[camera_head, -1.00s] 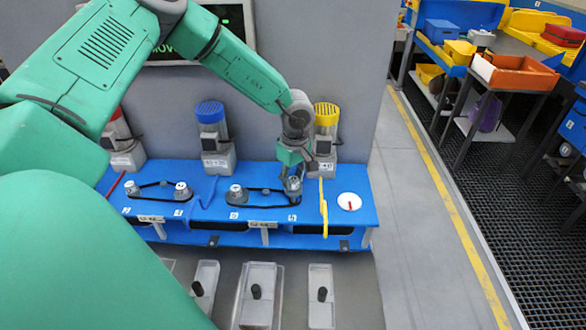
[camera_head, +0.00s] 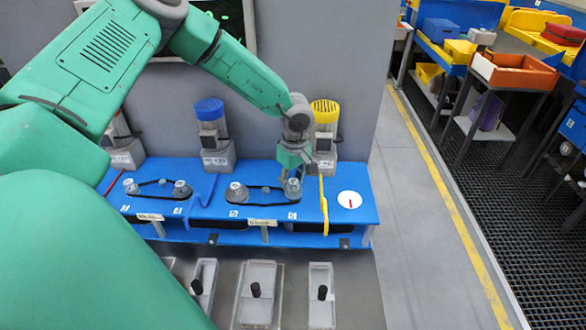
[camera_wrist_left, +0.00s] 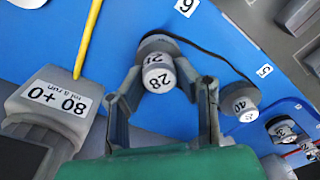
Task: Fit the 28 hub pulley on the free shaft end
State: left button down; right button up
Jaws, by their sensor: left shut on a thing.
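The 28 hub pulley (camera_wrist_left: 158,76), a grey cylinder with a white label, sits between the fingers of my left gripper (camera_wrist_left: 172,82) in the left wrist view. The gripper is shut on it. In the head view my left gripper (camera_head: 293,166) points down over the right end of the right belt drive (camera_head: 262,196). A pulley (camera_head: 292,188) shows just below its fingers. The shaft end under the pulley is hidden, so I cannot tell how the pulley is seated. My right gripper is not in view.
A yellow-topped motor (camera_head: 325,130) and a yellow strip (camera_head: 323,205) stand close right of the gripper. A 40 pulley (camera_wrist_left: 240,100) carries the belt's other end. A white disc (camera_head: 349,199) lies at right.

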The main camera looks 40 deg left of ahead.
aim_at(294, 181)
pick_arm(q)
jog(key=shift+f+b, duration=0.55)
jog(key=shift+f, duration=0.55)
jog(key=c, duration=1.2)
grip_release()
jog(key=shift+o, duration=0.2)
jog(key=r, duration=1.2)
jog(key=shift+w+d, duration=0.1)
jog(key=shift+d, duration=0.1)
jog(key=shift+f, duration=0.1)
